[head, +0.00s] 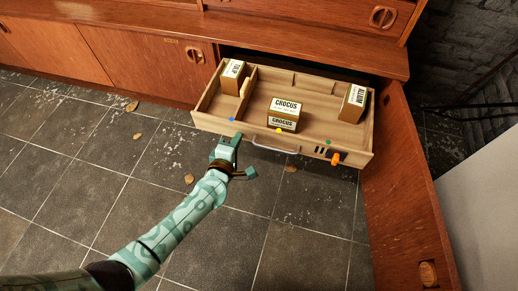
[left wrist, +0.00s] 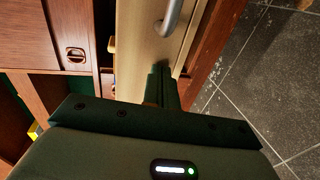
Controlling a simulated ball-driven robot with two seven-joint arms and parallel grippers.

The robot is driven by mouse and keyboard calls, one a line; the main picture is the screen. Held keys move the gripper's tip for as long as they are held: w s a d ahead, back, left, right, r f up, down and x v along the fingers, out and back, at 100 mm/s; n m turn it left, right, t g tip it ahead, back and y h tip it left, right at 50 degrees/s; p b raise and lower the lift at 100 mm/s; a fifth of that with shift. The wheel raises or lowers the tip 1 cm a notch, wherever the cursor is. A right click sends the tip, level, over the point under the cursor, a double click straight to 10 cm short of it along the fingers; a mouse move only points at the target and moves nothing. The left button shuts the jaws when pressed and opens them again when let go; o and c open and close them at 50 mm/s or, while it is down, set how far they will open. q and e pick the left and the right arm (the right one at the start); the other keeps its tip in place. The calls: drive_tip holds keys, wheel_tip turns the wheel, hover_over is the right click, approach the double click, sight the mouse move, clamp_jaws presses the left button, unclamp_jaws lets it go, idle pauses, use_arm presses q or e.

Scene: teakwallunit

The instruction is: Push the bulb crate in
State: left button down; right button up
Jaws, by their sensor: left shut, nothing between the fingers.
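The bulb crate (head: 225,123) is a light wooden, drawer-like crate standing well out of the teak wall unit. It holds a crocus box (head: 284,115), an allium box (head: 354,104) and another box (head: 233,77) behind a divider at left. A grey bar handle (head: 275,146) is on its front; it also shows in the left wrist view (left wrist: 172,16). My left gripper (head: 237,138) is shut and empty at the left part of the crate's front, left of the handle. In the left wrist view its fingertips (left wrist: 160,70) are close to the front; contact is unclear. My right gripper is not in view.
An open cabinet door (head: 405,185) stands close along the crate's right side. An orange piece (head: 336,158) sticks out at the front's right end. The tiled floor (head: 300,230) before the crate is clear except for several dry leaves.

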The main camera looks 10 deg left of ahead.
sight(245, 119)
use_arm(q)
drive_tip(key=shift+w, duration=0.8)
drive_tip(key=shift+w+r+x, duration=0.1)
drive_tip(key=shift+r+x, duration=0.15)
drive_tip(key=shift+x, duration=0.9)
drive_tip(key=shift+w+r+x, duration=0.1)
drive_tip(key=shift+r+x, duration=0.2)
drive_tip(key=shift+x, duration=0.8)
drive_tip(key=shift+r+x, duration=0.25)
drive_tip(key=shift+x, duration=0.9)
